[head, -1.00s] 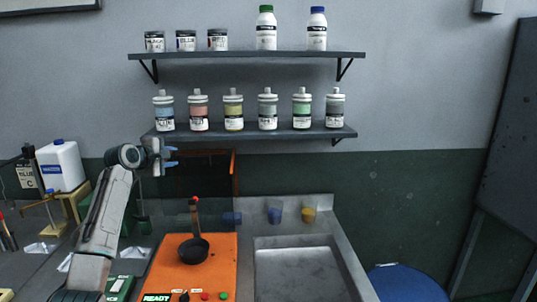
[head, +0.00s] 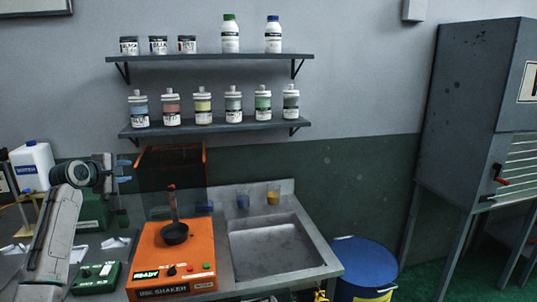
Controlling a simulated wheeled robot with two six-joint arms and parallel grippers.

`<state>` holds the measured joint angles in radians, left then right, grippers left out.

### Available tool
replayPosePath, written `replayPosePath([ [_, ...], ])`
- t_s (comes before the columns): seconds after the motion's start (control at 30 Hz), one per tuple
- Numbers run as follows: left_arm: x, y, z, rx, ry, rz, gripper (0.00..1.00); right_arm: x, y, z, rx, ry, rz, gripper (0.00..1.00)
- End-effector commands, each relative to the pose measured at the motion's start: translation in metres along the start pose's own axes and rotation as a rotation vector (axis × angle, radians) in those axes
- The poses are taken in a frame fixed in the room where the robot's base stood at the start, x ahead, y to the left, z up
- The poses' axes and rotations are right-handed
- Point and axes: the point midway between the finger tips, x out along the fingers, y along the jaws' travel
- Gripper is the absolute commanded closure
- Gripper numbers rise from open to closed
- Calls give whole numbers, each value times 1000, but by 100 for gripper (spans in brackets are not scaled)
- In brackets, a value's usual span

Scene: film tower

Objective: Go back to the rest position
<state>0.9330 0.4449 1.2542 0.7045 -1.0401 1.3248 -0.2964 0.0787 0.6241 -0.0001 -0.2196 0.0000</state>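My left gripper (head: 124,172) is at the left, in front of the dark green wall band and left of the orange-edged panel. Its two bluish fingers are apart with nothing between them. My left arm comes up from the lower left corner. The orange shaker (head: 185,258), with a lit READY sign, stands on the bench to its lower right. A black cup with an upright handle (head: 174,234) sits on top of the shaker, apart from the gripper. My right gripper is not seen.
Two wall shelves (head: 212,128) hold bottles and jars. A metal sink (head: 270,250) is right of the shaker, with small blue and yellow cups behind it. A blue drum (head: 362,262) and a tall grey cabinet (head: 470,130) stand right. A green box (head: 97,277) sits left of the shaker.

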Motion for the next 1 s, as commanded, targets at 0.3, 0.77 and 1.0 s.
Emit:
replayPosePath([
  [0.3, 7, -77, 28, 171, -9, -100, 68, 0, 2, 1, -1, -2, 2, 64],
  [0.77, -43, -303, 112, 687, -108, -385, 68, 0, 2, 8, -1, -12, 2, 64],
  [1.0, -125, -421, 160, 988, -221, -545, 68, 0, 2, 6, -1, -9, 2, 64],
])
